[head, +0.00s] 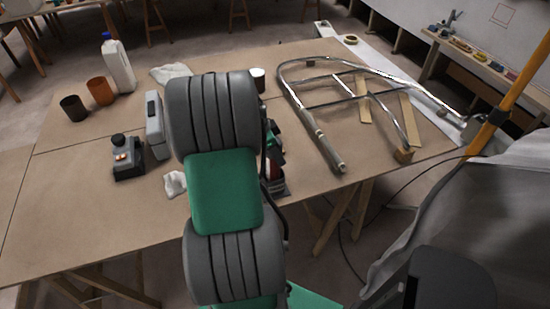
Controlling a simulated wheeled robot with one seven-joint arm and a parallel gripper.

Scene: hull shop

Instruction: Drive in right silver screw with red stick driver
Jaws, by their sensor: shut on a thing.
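My green and grey arm fills the middle of the head view and covers part of the table. My gripper is not visible; it is hidden behind the arm. I cannot make out a silver screw or the red stick driver. Just right of the arm, a partly hidden dark item with red and pale parts (275,178) shows at the table's near edge, too small and covered to identify. A bent silver tube frame (322,137) lies on the right part of the table, with wooden pieces under it.
The brown table (95,195) has clear room at its left. On it stand a dark cup (74,108), an orange cup (101,91), a white jug (118,65), a grey case (155,125) and a black device (127,158). A grey cloth (450,210) hangs at right.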

